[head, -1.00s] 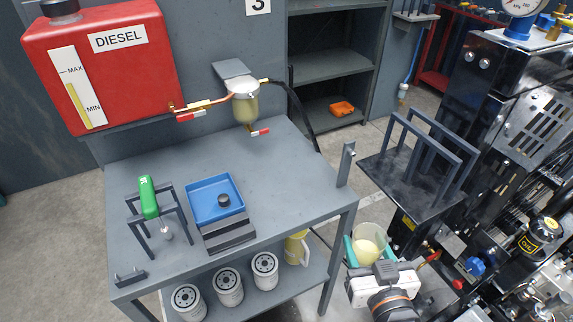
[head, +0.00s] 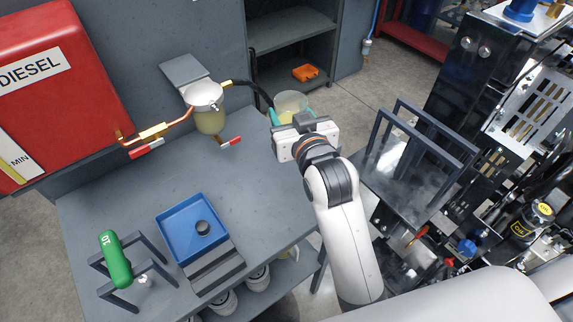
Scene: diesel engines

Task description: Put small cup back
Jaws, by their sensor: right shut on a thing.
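The small cup (head: 291,101) is clear with pale yellowish liquid inside and looks upright. My right gripper (head: 290,114) is shut on it, with teal fingers on both sides. It holds the cup over the far right part of the grey bench (head: 255,170), to the right of the filter bowl. The gripper body hides the cup's lower part, and I cannot tell its height above the bench. My left gripper is not in view.
The red diesel tank (head: 40,85) and the filter bowl (head: 208,120) with its red-handled valve (head: 230,142) stand at the left. A barred rack (head: 415,175) stands right of my arm. The bench middle is clear.

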